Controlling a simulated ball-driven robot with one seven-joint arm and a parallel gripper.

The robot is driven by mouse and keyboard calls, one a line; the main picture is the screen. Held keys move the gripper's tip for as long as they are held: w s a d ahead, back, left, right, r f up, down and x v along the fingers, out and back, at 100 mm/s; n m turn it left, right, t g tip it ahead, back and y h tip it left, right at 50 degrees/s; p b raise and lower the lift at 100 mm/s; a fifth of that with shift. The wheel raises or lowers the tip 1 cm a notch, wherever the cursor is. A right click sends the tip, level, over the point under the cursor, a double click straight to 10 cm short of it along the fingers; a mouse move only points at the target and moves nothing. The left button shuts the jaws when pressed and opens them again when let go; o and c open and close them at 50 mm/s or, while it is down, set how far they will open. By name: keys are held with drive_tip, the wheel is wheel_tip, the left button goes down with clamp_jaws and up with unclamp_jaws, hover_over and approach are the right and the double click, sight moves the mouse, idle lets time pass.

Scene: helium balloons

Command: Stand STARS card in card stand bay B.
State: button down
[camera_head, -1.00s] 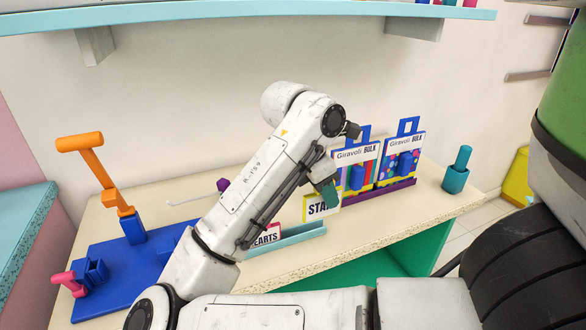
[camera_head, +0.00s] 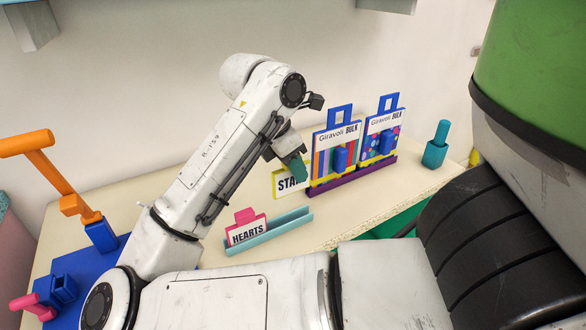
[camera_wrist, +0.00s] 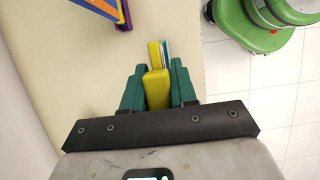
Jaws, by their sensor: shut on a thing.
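The yellow-and-white STARS card (camera_head: 286,184) is upright in my gripper (camera_head: 292,166), its right part hidden by the green fingers. In the wrist view my gripper (camera_wrist: 158,90) is shut on the card's yellow tab (camera_wrist: 157,88). The card is just behind the right part of the teal card stand (camera_head: 290,220) in the head view; I cannot tell its height above the counter. The pink-and-white HEARTS card (camera_head: 247,232) stands in the left part of the stand. The right part of the stand looks empty. No bay letters are readable.
A teal peg (camera_head: 436,148) is farther right. A blue base (camera_head: 85,272) with an orange lever (camera_head: 60,180) is left. The counter's front edge is close to the stand.

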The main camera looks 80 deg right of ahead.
sight(276, 171)
drive_tip(key=shift+f+b, duration=3.3)
drive_tip(key=shift+b, duration=0.45)
drive_tip(key=shift+b, duration=1.35)
drive_tip(key=shift+f+b, duration=1.65)
drive_tip(key=shift+b, duration=0.55)
drive_tip(key=c, duration=0.8)
unclamp_jaws()
drive_tip(key=shift+r, duration=0.1)
drive_tip(key=p+v, duration=0.2)
drive_tip(key=v, duration=0.8)
drive_tip(key=shift+w+a+r+p, duration=0.1)
drive_tip(key=shift+a+r+p, duration=0.05)
drive_tip(key=shift+r+p, duration=0.2)
